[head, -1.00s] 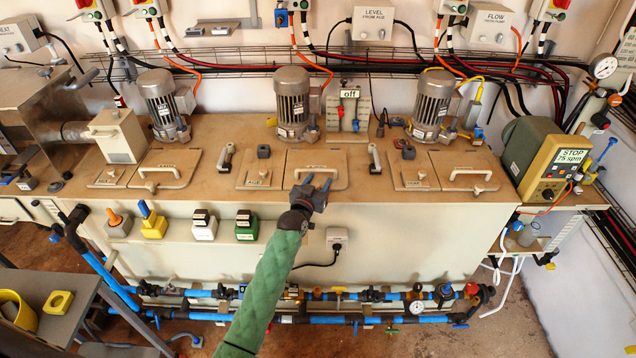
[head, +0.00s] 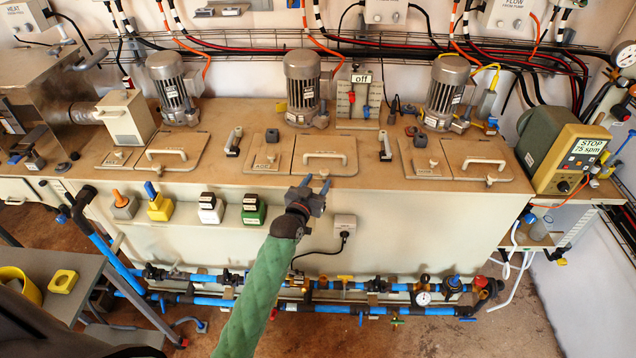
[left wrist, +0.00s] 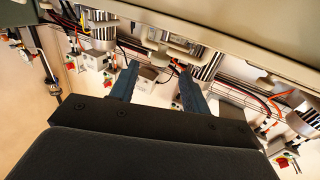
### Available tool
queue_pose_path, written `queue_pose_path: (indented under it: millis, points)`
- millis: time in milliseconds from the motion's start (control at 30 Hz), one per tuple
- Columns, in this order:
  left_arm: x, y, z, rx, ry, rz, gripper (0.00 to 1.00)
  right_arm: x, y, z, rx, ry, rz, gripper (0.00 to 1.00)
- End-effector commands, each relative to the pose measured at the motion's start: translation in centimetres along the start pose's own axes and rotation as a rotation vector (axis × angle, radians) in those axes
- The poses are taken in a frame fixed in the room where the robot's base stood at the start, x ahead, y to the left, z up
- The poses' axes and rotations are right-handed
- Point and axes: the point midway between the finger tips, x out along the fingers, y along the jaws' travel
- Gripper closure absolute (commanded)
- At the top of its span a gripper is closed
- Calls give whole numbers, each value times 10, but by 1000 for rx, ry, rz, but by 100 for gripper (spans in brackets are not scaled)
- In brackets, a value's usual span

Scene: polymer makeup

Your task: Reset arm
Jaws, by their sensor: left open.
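My left gripper (head: 316,184) is in front of the middle of the long cream tank unit (head: 400,222), near its front top edge. Its two fingers stand apart with nothing between them. In the left wrist view the left gripper (left wrist: 160,85) also shows two spread dark blue fingers, empty. The arm behind it wears a green sleeve and comes up from the bottom of the head view. The middle lid handle (head: 325,156) is just beyond the fingertips, and the gripper appears apart from it. My right gripper is not in view.
A socket (head: 345,224) with a plug is right of the gripper. Blue pipes (head: 400,312) run low along the front. A grey table (head: 60,312) stands at lower left. Open floor lies at bottom right.

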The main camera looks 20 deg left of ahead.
Motion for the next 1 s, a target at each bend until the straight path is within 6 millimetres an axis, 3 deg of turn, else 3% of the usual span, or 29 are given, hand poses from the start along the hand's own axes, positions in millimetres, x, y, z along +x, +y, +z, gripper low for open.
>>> queue_pose_path:
  millis: [333, 467, 667, 800, 1000]
  points:
    - [-1, 1, 1, 0, -6, 2, 53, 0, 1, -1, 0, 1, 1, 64]
    - [-18, 9, 12, 6, -72, 22, 53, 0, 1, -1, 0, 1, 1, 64]
    - [-88, 34, 47, 27, -330, 79, 53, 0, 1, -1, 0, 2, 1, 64]
    - [-153, 49, 70, 42, -547, 103, 53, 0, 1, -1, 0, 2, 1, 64]
    - [-250, 61, 86, 58, -838, 103, 53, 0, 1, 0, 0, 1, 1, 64]
